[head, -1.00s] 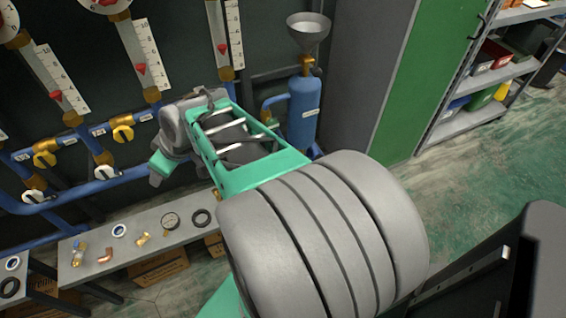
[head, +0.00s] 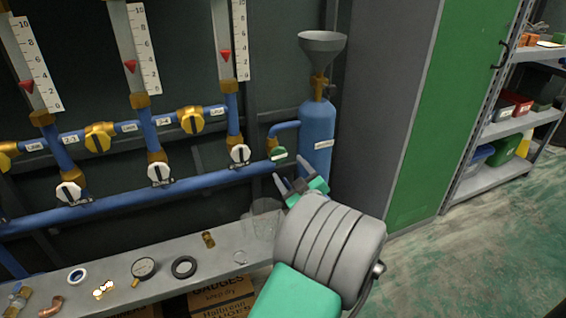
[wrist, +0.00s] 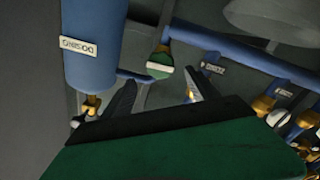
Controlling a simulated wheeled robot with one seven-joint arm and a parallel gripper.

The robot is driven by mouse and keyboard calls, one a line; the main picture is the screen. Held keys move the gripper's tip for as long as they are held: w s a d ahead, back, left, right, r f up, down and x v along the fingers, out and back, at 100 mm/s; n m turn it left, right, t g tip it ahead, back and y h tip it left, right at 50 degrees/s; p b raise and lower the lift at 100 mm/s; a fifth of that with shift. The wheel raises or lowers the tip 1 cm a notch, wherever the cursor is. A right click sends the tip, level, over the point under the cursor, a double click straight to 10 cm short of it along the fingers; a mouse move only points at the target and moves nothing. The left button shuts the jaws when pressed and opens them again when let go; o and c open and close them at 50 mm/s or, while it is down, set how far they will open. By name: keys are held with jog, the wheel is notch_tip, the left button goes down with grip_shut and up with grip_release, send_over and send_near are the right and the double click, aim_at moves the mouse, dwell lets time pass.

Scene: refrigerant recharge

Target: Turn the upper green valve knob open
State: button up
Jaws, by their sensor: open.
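A green knob (head: 279,154) sits on the side pipe at the left of the blue cylinder (head: 316,135); it also shows in the wrist view (wrist: 160,66). A brass valve (head: 319,87) stands higher, between the cylinder and the funnel (head: 322,42); it shows in the wrist view (wrist: 88,105), which is upside down. I cannot make out a green knob on it. My gripper (head: 289,174) is open and empty, just below the side-pipe green knob in the head view. In the wrist view the knob appears between and beyond the fingers (wrist: 160,82). I cannot tell any contact.
Blue pipes carry yellow knobs (head: 98,137) and white knobs (head: 160,173) at the left. A bench (head: 215,262) below holds a clear beaker (head: 262,217), a gauge (head: 143,268) and loose fittings. A green-fronted cabinet (head: 425,120) stands at the right, with open floor before it.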

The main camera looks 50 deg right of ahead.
aim_at(280, 157)
jog(key=p+x, duration=0.2)
jog(key=x, duration=0.4)
jog(key=shift+w+r+p, duration=0.15)
jog(key=shift+p, duration=0.25)
jog(key=shift+w+d, duration=0.2)
jog(key=shift+c, duration=0.3)
jog(key=c, duration=1.4)
jog(key=shift+s+f+b, duration=0.1)
jog(key=shift+f+b, duration=0.2)
jog(key=shift+b, duration=0.1)
jog(key=shift+n+b, duration=0.5)
jog(key=shift+b, duration=0.15)
jog(key=n+b, duration=0.2)
jog(key=b, duration=0.2)
jog(key=shift+n+b, duration=0.3)
jog(key=shift+b, duration=0.05)
jog(key=shift+n+b, duration=0.3)
jog(key=shift+b, duration=0.1)
jog(key=shift+r, duration=0.1)
